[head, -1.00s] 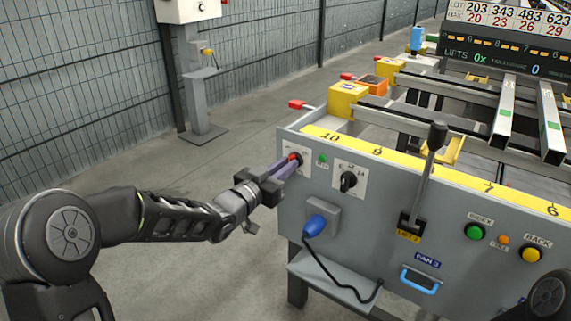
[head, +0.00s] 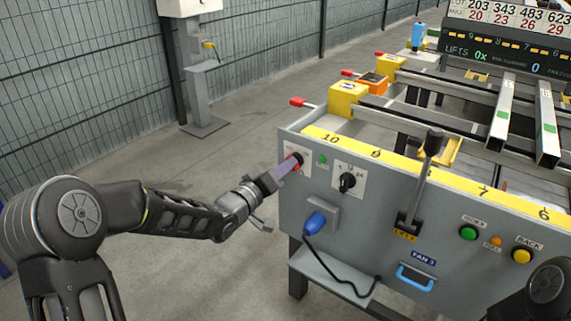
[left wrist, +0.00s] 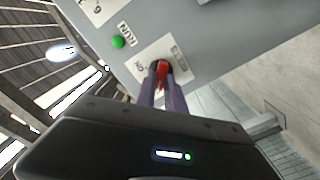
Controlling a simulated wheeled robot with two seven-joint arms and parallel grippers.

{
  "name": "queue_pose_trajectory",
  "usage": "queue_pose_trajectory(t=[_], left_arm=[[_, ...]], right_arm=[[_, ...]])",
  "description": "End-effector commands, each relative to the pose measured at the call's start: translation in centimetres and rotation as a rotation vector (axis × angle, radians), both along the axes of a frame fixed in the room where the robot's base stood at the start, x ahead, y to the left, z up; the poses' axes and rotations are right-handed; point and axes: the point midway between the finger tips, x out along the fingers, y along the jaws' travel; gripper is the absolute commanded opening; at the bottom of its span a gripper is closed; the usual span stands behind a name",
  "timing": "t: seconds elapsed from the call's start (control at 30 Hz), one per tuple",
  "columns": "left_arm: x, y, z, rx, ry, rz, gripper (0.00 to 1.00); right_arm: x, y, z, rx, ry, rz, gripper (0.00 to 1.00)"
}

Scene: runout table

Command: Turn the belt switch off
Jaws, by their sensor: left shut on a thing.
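The belt switch (head: 298,159) is a red knob on a white plate at the left end of the grey panel. In the left wrist view the red knob (left wrist: 161,70) shows between my fingertips, with a label on each side of its plate. My left gripper (head: 292,163) reaches it from the left and is shut on the knob; the fingers (left wrist: 161,80) lie on either side of it. The fingers hide part of the knob in the head view. A green RUN lamp (head: 322,160) sits just right of the switch. My right gripper is out of view.
A black rotary knob (head: 347,182), a blue plug (head: 315,222) with a black cable, and an upright lever (head: 424,180) stand right of the switch. Green (head: 468,233) and yellow (head: 522,256) buttons are further right.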

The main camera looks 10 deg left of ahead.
Motion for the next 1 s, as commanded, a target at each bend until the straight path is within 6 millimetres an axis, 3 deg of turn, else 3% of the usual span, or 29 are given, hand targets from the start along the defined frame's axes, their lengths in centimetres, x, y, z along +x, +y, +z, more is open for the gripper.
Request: queue_pose_trajectory(t=[0.5,0.53,0.77,1.0], left_arm=[[0.01,0.0,-0.06,-0.026,0.011,0.001,0.0],[0.01,0.0,-0.06,-0.026,0.011,0.001,0.16],[0.01,0.0,-0.04,-0.025,0.01,0.0,0.35],[-0.02,0.01,-0.02,-0.024,0.01,0.0,0.35]], right_arm=[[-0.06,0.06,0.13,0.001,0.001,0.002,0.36],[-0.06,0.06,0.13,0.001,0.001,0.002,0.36],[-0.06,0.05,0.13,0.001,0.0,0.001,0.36],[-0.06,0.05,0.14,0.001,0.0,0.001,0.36]])
